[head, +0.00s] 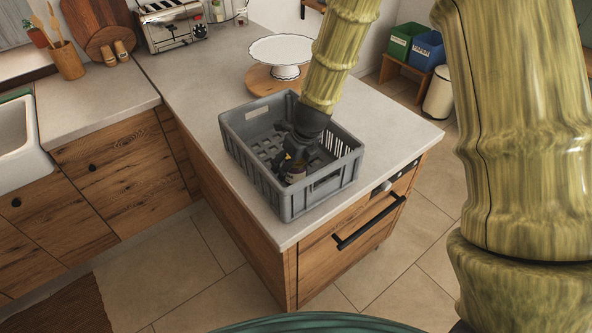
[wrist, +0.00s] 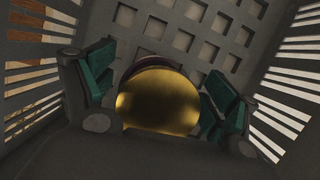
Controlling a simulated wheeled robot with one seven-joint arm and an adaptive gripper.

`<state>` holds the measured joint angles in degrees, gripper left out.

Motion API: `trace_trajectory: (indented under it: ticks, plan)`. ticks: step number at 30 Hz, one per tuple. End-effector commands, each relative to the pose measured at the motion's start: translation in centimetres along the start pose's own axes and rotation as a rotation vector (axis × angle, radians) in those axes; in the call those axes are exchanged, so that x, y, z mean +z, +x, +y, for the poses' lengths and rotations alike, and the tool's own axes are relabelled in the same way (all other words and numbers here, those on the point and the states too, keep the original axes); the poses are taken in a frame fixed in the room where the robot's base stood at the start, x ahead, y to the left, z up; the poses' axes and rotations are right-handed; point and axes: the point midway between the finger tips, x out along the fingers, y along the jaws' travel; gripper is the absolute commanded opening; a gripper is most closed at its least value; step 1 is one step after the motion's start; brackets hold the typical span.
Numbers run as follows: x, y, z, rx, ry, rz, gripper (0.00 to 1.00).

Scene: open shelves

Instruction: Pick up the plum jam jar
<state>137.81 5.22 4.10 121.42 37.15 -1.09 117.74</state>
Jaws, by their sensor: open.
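A jar (wrist: 158,100) with a round gold lid stands inside the grey crate (head: 262,192); only its lid and a dark sliver of its side show in the wrist view. In the head view the jar (head: 296,173) is small, dark and partly hidden by my gripper (head: 285,160). Its label is too small to read. My gripper is inside the crate, pointing down. In the wrist view its two green-padded fingers (wrist: 158,90) are apart, one on each side of the lid, with a small gap on the right. I cannot tell whether either finger touches the jar.
The crate's slatted walls stand close around my gripper. The crate is on a pale counter (head: 215,92) near its front edge. A white cake stand (head: 281,52) on a round wooden board is just behind it. A toaster (head: 172,24) stands farther back left.

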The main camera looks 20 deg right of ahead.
Motion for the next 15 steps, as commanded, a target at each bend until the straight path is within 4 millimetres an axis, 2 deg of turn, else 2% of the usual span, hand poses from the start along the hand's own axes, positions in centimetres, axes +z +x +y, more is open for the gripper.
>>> trace_trajectory:
  ticks: [6,15]
  plan:
    - [0.02,0.01,0.01,0.0,0.0,0.0,0.85]
    - [0.01,0.0,0.02,0.0,-0.001,0.0,0.3]
